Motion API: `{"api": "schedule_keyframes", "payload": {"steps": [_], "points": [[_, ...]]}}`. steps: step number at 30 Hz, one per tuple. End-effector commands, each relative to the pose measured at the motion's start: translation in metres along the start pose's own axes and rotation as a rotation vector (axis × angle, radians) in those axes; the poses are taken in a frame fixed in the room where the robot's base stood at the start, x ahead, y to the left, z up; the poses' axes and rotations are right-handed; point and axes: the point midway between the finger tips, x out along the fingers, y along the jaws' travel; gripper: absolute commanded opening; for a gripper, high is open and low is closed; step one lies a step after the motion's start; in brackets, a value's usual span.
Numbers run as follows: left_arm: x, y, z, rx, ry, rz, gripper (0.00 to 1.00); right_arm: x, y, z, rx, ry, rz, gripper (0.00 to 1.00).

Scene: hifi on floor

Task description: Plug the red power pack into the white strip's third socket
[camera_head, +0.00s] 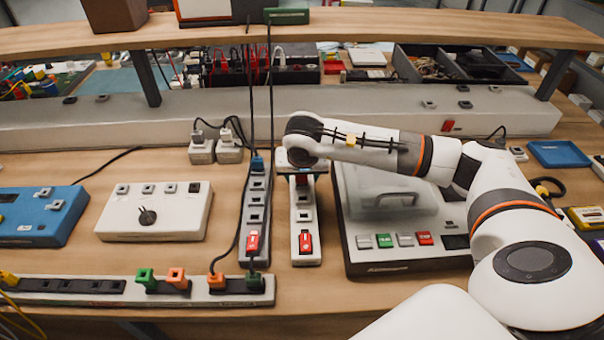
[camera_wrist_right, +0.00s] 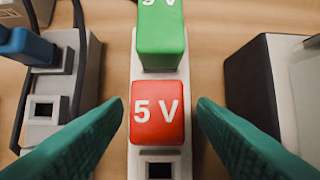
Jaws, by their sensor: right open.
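The red power pack marked "5 V" (camera_wrist_right: 157,113) sits on the white strip (camera_wrist_right: 144,169) in the right wrist view. A bare socket shows just nearer than it. The white strip also shows in the head view (camera_head: 306,257), running away from me, with a red switch at its near end. My right gripper (camera_wrist_right: 160,106) is open, with one teal finger on each side of the red pack and a visible gap on both sides. In the head view, my right gripper (camera_head: 302,168) is over the strip's far part and mostly hides the packs. My left gripper is not in view.
A green pack marked "9 V" (camera_wrist_right: 161,35) sits just beyond the red one. A grey strip with a blue plug (camera_head: 257,163) runs close on the left. A grey device (camera_head: 378,251) stands close on the right. A long strip (camera_head: 130,291) crosses the front left.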

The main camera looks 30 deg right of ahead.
Motion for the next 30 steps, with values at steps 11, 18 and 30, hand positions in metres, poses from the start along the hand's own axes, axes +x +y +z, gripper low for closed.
{"api": "schedule_keyframes", "payload": {"steps": [11,18,30], "points": [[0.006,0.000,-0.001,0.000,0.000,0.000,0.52,-0.061,0.000,0.001,0.000,-0.006,0.004,0.52],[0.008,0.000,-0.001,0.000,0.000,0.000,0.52,-0.104,0.001,0.001,0.000,-0.004,0.003,0.52],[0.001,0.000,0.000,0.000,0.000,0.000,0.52,-0.130,0.000,0.005,0.001,-0.002,0.001,0.52]]}}
